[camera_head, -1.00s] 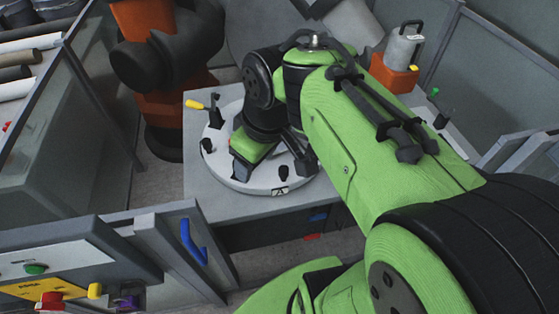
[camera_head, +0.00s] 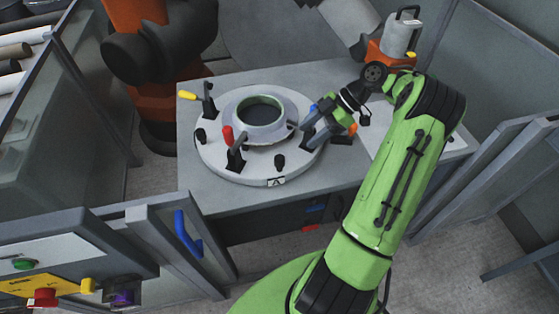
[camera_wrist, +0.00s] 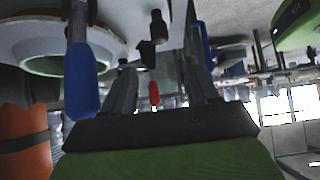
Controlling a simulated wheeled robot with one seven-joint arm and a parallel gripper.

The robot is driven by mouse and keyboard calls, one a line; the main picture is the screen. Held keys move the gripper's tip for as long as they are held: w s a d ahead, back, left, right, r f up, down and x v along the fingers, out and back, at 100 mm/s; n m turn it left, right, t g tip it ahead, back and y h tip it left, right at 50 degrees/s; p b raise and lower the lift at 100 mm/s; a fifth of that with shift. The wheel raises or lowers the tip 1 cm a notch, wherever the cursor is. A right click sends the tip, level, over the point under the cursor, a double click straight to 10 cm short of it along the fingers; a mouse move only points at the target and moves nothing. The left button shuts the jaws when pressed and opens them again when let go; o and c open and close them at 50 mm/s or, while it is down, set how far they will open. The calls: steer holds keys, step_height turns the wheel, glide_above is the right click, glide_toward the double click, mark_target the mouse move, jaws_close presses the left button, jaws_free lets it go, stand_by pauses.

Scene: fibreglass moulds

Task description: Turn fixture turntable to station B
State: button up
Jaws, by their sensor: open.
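The fixture turntable (camera_head: 222,162) is a round pale disc on the grey table, with a plate marked A (camera_head: 277,182) at its front edge. A pale ring-shaped mould (camera_head: 272,131) sits on it. Its clamps include a yellow-handled one (camera_head: 187,95), a red-handled one (camera_head: 228,135) and a blue-handled one partly hidden by my gripper. My gripper (camera_head: 309,134) is open at the disc's right edge. In the wrist view a blue handle (camera_wrist: 84,82) is beside the fingers and a red handle (camera_wrist: 153,94) shows between them, farther off. Contact cannot be told.
An orange-based grey canister (camera_head: 400,38) stands at the table's back right. A dark-and-orange robot arm (camera_head: 150,50) stands behind left. Fence panels and a gate with a blue handle (camera_head: 188,238) flank the table. A control panel (camera_head: 60,285) is at the front left.

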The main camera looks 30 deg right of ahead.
mark_target(281, 158)
steer(key=b+x, duration=0.3)
steer(key=x, duration=0.9)
steer(key=shift+a+f, duration=0.2)
steer(key=shift+f, duration=0.1)
jaws_close()
